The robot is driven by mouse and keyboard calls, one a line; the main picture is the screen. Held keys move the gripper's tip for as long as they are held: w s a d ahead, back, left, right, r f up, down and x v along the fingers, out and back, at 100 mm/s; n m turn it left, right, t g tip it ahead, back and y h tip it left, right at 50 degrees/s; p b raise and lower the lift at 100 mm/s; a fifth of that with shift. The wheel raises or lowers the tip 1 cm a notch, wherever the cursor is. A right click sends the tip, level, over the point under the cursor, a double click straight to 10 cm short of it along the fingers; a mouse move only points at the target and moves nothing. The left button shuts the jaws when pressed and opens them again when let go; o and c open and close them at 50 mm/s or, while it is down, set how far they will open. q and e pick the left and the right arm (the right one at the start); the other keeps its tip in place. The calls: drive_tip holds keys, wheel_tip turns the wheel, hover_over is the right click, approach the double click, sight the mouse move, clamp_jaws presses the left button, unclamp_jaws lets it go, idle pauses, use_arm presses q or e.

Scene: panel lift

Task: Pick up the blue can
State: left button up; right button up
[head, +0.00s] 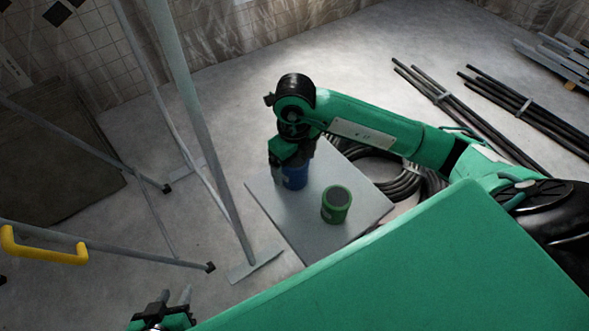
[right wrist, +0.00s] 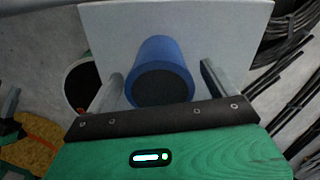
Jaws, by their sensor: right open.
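The blue can (head: 295,178) stands on a light grey board, partly covered by my right gripper in the head view. My right gripper (head: 284,168) is over the can, coming from above. In the right wrist view the blue can (right wrist: 160,62) shows its dark top and lies between the two spread fingers, with a narrow gap on each side. My right gripper (right wrist: 165,85) is open there and not closed on it. My left gripper (head: 175,296) is at the bottom left of the head view, its two fingers apart and nothing between them.
A green can (head: 337,204) stands on the board (head: 300,233) near the blue one. A grey pole with a flat foot (head: 255,264) stands left of the board. Coiled black cable (head: 400,183) lies behind it. Black bars (head: 505,92) lie at right.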

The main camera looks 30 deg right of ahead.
drive_tip(key=shift+f, duration=0.4)
drive_tip(key=shift+c, duration=0.5)
drive_tip(key=c, duration=1.1)
drive_tip(key=shift+c, duration=0.2)
drive_tip(key=shift+r, duration=0.2)
